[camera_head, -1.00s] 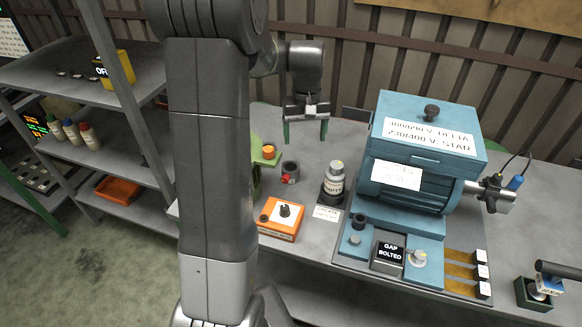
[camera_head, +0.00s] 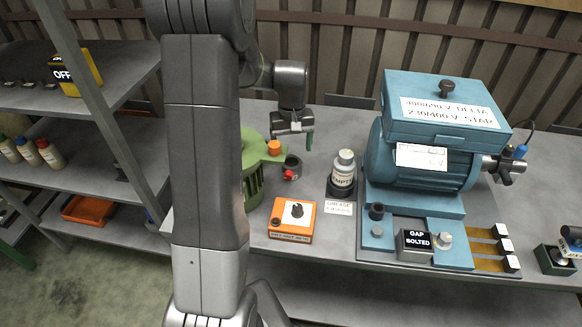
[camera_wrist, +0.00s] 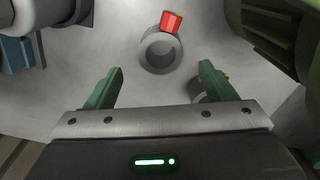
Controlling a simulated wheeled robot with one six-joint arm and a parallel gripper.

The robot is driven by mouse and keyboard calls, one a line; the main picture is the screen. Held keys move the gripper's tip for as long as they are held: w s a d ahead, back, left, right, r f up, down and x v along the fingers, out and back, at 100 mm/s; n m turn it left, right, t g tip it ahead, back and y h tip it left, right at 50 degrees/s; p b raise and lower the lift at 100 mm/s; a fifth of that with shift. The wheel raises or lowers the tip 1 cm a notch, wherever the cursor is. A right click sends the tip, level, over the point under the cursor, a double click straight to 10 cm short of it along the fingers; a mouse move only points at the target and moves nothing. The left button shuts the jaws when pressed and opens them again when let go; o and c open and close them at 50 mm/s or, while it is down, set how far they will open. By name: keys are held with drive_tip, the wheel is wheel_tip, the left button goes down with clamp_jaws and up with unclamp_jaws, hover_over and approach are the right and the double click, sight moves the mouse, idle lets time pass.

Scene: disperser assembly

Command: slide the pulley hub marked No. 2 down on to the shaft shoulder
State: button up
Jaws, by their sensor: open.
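A short grey ring-shaped part with a red piece on its side (camera_head: 292,167) stands on the bench; it also shows in the wrist view (camera_wrist: 160,52). No number is readable on it, so I cannot tell whether it is hub No. 2. My gripper (camera_head: 303,141) is open above the bench, behind the ring in the head view. In the wrist view my gripper (camera_wrist: 158,80) has its green fingers spread and empty, with the ring beyond the fingertips. The blue motor (camera_head: 425,155) stands at right, its grey metal shaft end (camera_head: 502,168) pointing right.
A bottle marked EMPTY (camera_head: 344,168) stands right of the ring. An orange box with a knob (camera_head: 292,220) lies in front. A green machine (camera_head: 251,180) is at left, partly hidden by my arm. Another grey round part is partly hidden behind the right finger in the wrist view.

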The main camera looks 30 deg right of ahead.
sight(292, 164)
wheel_tip(292, 164, down, 8)
drive_tip(key=shift+f+p, duration=0.1)
drive_tip(key=shift+p, duration=0.3)
drive_tip(key=c, duration=1.5)
